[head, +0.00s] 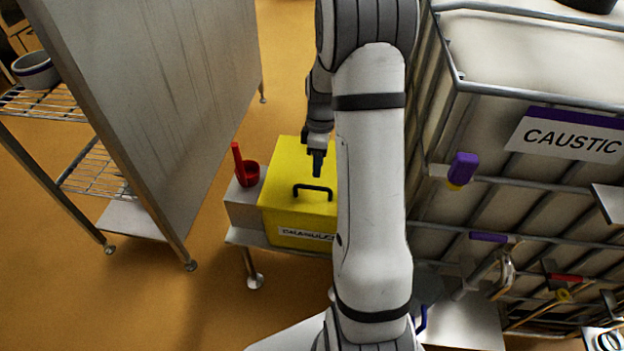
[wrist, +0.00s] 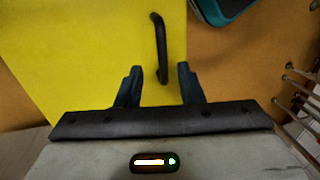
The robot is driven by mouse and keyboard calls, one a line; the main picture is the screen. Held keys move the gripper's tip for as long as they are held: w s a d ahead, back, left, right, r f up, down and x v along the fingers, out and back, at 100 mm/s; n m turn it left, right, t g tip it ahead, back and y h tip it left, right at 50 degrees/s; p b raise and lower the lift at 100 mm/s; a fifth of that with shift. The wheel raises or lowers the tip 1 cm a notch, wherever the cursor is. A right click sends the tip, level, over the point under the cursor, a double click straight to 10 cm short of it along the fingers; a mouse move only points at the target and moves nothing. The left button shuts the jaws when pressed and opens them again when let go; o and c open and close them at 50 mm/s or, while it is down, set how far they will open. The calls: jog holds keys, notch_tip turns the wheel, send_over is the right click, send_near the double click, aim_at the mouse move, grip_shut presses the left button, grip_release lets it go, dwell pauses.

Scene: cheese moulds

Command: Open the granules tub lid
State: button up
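The yellow granules tub (head: 296,220) stands on a low metal stand, with its label partly behind my arm. Its lid (head: 290,163) is down on the tub and has a black handle (head: 313,188) near the front edge. My gripper (head: 318,160) is above the lid, behind the handle in the head view. In the wrist view my gripper (wrist: 158,82) has its two fingers apart with nothing gripped between them. The handle (wrist: 161,48) shows beyond the fingers, its near end close to the gap between the tips. I cannot tell whether a finger touches it.
A red scoop (head: 246,168) stands on the stand left of the tub. A steel panel (head: 165,85) and wire shelf rack (head: 95,165) are farther left. A caged caustic tank (head: 500,100) with valves stands close on the right. Open floor (head: 140,290) lies front left.

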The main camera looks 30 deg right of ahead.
send_over(317, 196)
notch_tip(317, 196, down, 6)
jog(key=shift+w+r, duration=0.1)
jog(key=shift+r, duration=0.1)
jog(key=shift+c, duration=0.4)
grip_shut()
